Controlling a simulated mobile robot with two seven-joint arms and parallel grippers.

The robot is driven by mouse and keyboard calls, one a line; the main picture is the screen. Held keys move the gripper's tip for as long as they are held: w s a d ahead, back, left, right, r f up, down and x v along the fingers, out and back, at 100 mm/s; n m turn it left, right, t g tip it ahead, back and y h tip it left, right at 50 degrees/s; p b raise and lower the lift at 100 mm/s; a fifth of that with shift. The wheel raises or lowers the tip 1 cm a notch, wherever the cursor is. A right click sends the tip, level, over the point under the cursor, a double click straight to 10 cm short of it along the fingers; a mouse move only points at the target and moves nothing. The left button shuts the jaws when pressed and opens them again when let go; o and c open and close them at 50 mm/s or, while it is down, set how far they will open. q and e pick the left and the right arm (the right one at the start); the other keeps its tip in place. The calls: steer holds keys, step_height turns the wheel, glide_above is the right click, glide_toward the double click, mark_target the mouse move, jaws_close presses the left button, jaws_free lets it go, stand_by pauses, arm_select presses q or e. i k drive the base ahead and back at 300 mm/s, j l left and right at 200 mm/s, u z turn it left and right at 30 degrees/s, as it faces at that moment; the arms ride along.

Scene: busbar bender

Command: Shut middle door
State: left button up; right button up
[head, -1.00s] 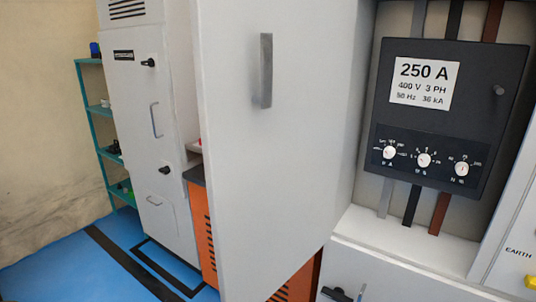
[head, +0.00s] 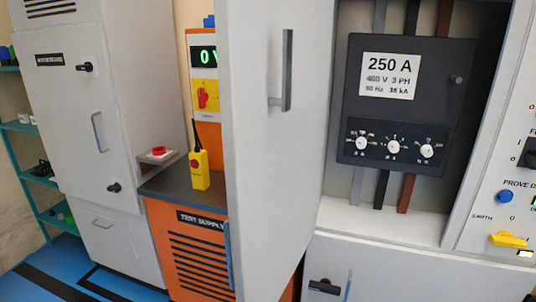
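The middle door (head: 263,190) is a tall pale grey panel standing open, swung out toward me on the left of its compartment. Its vertical grey bar handle (head: 287,72) is on the door's face near the top. The open compartment shows a black breaker (head: 405,105) with a white "250 A" label, three dials and coloured busbars above and below. Neither of my grippers shows in the head view.
An orange test supply cabinet (head: 185,245) with a yellow handheld unit (head: 199,168) stands left behind the door. A grey cabinet (head: 95,130) and teal shelf (head: 30,128) are farther left. A lower panel (head: 400,268) lies below the compartment. A control panel (head: 505,190) is at right.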

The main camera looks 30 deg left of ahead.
mark_target(273, 156)
steer(key=j, duration=0.4)
steer(key=i+j+z, duration=0.15)
steer(key=j, duration=0.2)
steer(key=i+j, duration=0.2)
steer(key=j, duration=0.15)
steer(key=i+j+z, duration=0.1)
steer(key=i+j, duration=0.1)
steer(key=j, duration=0.1)
